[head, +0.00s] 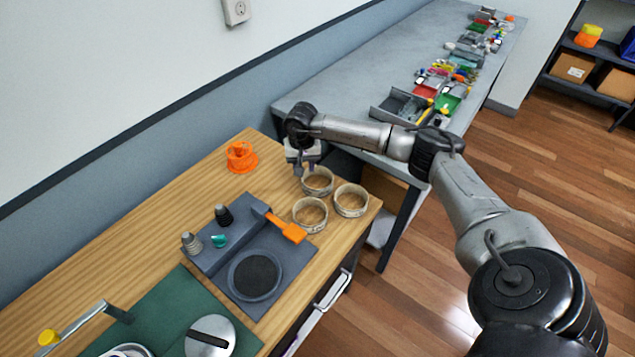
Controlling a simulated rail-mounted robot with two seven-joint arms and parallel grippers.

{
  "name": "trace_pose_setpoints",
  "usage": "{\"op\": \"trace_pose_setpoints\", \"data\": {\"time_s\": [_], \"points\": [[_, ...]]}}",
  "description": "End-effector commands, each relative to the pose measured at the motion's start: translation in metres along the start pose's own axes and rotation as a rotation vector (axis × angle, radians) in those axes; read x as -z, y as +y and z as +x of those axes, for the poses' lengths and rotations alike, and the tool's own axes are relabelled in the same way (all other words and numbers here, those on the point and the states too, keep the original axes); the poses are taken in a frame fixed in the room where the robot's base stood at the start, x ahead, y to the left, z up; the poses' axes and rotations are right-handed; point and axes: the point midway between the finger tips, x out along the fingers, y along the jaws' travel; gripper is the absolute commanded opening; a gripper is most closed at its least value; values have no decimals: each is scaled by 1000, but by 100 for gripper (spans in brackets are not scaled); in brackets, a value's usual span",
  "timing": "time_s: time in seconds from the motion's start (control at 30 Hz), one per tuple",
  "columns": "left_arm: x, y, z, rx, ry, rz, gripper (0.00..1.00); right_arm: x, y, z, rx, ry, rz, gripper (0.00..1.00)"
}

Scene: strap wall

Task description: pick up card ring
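Three cream card rings stand together near the wooden table's right corner. The back ring (318,181) is closest to my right gripper, the right-hand ring (351,200) sits at the table's edge side, and the front ring (310,214) is near the grey tray. My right gripper (304,171) points down at the back-left rim of the back ring. Its fingertips are small here, so I cannot tell whether they touch the rim or how far apart they are. My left gripper is out of view.
An orange round part (241,157) stands at the back. A grey tray (296,262) with a round pad and an orange-handled tool (288,229) lies in front. A green mat (160,305) is at lower left. A grey bench (345,85) with several bins stands behind my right arm.

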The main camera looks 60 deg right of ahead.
Motion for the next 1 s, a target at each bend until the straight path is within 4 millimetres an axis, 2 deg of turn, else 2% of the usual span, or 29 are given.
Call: {"op": "trace_pose_setpoints", "data": {"time_s": [0.1,0.43,0.77,1.0], "points": [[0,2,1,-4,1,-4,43,0,0,11,0,0,1,36],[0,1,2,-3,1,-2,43,0,-1,24,0,-1,2,36],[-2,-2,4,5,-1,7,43,-1,-4,64,-1,0,2,36],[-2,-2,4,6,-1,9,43,-1,-4,67,0,1,1,36]]}}
